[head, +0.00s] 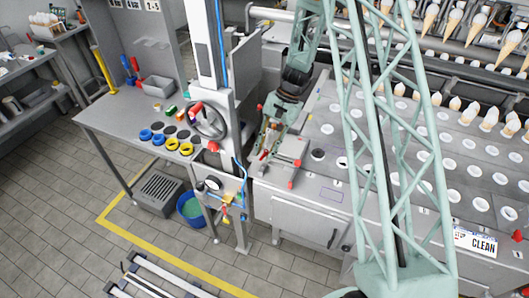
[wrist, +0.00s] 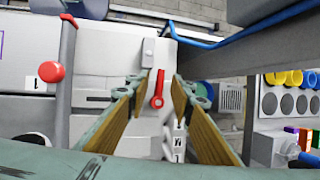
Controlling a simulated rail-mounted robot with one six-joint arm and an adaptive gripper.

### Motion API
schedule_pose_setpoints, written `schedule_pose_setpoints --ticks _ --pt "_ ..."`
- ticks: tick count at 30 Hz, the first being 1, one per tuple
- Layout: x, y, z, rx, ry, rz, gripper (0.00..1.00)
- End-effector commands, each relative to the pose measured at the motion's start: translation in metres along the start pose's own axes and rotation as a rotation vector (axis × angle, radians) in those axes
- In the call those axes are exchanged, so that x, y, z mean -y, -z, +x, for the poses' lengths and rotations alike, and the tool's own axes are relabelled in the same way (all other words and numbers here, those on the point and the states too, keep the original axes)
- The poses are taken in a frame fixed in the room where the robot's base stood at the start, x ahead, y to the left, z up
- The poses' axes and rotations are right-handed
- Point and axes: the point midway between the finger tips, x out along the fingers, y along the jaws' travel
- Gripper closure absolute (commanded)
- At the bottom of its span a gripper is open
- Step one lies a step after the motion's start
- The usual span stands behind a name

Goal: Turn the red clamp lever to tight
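The red clamp lever (wrist: 157,90) shows in the wrist view as a small red handle with a round lower end, on a pale surface. My gripper (wrist: 160,84) is open, with its two tan-padded fingers on either side of the lever in the picture. Gaps show between the lever and both fingers, and I see no contact. In the head view my gripper (head: 268,142) points down at the left end of the grey machine counter, and I cannot make out the lever clearly there.
A red ball knob (wrist: 50,71) on a grey bar stands left of my gripper in the wrist view. A white column (head: 216,130) with a handwheel (head: 208,120) stands close by on the left. A workbench (head: 105,112) with blue and yellow rings lies farther left.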

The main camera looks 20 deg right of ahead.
Motion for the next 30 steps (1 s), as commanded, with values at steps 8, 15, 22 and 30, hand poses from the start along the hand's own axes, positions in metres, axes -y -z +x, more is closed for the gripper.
schedule_pose_setpoints --ticks 8,15,22,30 --pt "-0.0001 0.0001 0.0045 0.0 0.0 0.001 0.79" --pt "-0.0001 0.0001 0.0043 0.0 0.0 0.001 0.86" --pt "-0.0001 0.0002 0.0042 0.0 0.0 0.001 1.0" --pt "0.0002 0.0004 0.0044 -0.003 0.006 0.013 1.0"
